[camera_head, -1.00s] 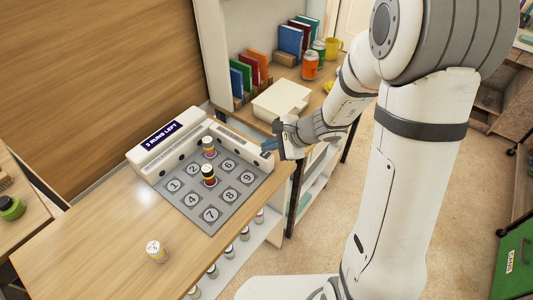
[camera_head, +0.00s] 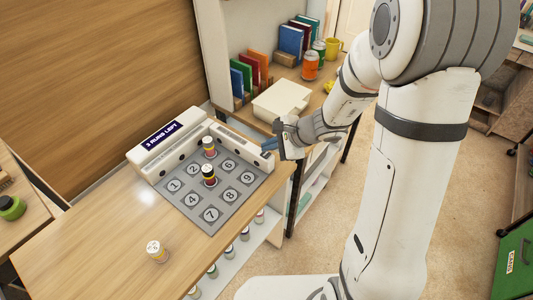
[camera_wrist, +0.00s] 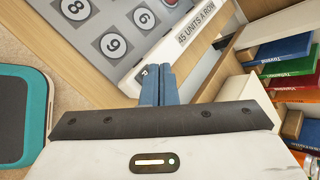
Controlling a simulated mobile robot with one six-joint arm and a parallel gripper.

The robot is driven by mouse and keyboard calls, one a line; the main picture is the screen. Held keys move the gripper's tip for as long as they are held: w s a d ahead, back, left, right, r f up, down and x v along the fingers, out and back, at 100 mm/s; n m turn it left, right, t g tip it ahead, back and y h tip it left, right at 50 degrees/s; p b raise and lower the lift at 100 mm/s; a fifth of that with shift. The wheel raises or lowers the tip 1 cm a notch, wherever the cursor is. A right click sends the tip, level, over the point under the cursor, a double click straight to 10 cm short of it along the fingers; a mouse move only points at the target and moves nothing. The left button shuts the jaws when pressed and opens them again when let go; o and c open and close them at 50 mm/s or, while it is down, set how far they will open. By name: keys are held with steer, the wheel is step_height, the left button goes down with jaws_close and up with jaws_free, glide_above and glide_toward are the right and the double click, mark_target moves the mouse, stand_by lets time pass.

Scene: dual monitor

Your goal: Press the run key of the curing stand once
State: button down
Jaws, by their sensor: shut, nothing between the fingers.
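The curing stand has a white housing (camera_head: 158,150) with a dark display (camera_head: 163,134) that seems to read "3 RUNS LEFT", and a grey pad (camera_head: 204,219) with numbered circles. In the wrist view its white bar (camera_wrist: 196,35) reads "45 UNITS A ROW". My gripper (camera_head: 267,148) is shut and empty, its blue fingertips at the right end of the bar. In the wrist view the fingertips (camera_wrist: 157,70) cover part of the bar's end beside a small dark mark. I cannot make out the run key or tell whether the fingertips touch the bar.
Two dark-banded bottles stand on the pad, one at the back (camera_head: 209,147) and one in the middle (camera_head: 208,176). A pale-capped bottle (camera_head: 156,251) stands on the bare wooden table (camera_head: 95,242). A shelf with books (camera_head: 290,40) and a white box (camera_head: 282,99) stands behind.

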mark_target(269, 155)
steer(key=shift+f, duration=0.2)
steer(key=shift+w+f+b, duration=0.1)
steer(key=shift+f+b, duration=0.2)
steer(key=shift+b, duration=0.35)
steer(key=shift+f+b, duration=0.3)
steer(key=shift+b, duration=0.15)
stand_by(0.5)
steer(key=shift+r, duration=0.1)
stand_by(0.4)
steer(key=shift+r+p, duration=0.5)
steer(key=shift+r, duration=0.2)
step_height(269, 155, up, 5)
steer(key=p, duration=0.3)
steer(key=shift+p, duration=0.35)
stand_by(0.4)
